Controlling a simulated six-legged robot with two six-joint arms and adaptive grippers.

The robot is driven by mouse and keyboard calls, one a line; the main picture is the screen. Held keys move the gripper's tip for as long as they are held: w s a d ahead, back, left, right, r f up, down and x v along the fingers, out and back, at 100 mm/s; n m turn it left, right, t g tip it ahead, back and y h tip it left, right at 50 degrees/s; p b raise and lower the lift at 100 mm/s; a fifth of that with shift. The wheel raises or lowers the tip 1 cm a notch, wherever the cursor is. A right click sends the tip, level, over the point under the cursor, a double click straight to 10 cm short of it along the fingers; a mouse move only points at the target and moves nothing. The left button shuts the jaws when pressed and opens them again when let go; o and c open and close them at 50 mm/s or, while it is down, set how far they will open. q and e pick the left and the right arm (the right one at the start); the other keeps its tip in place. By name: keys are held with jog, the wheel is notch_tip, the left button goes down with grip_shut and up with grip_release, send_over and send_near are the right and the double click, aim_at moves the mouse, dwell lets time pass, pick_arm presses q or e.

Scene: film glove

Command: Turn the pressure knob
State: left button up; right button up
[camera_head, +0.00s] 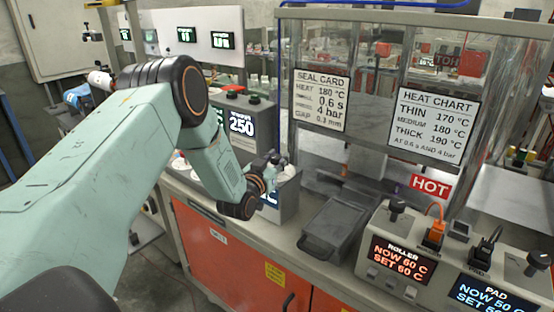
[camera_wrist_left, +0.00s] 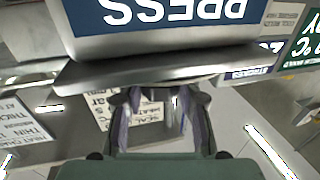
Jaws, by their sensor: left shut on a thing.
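The small grey press box (camera_head: 285,200) stands on the bench, left of the grey tray, its display partly covered by my arm. My left gripper (camera_head: 273,163) is at the top of this box, shut on the pressure knob, which is mostly hidden by the fingers. In the left wrist view the fingers (camera_wrist_left: 155,105) reach to the box's edge, and the press box (camera_wrist_left: 165,30) shows upside down with the word PRESS. I cannot make out the knob's pointer or the pressure reading. My right gripper is not in view.
A grey tray (camera_head: 335,228) lies right of the press box. The roller and pad controller (camera_head: 440,250) with knobs and plugs stands at front right. A clear guard with a seal card (camera_head: 320,100) and heat chart (camera_head: 434,125) rises behind. A box reading 250 (camera_head: 245,120) stands behind my arm.

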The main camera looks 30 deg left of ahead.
pick_arm(q)
jog(key=shift+s+f, duration=0.1)
jog(key=shift+f, duration=0.15)
dwell(0.5)
jog(key=o, duration=0.8)
jog(key=shift+c, duration=0.2)
jog(key=o, duration=0.4)
jog(key=shift+r, duration=0.15)
jog(key=shift+o, duration=0.2)
jog(key=s+d, duration=0.1)
jog(key=s, duration=1.1)
jog(key=shift+d, duration=0.35)
jog(key=shift+w+r, duration=0.1)
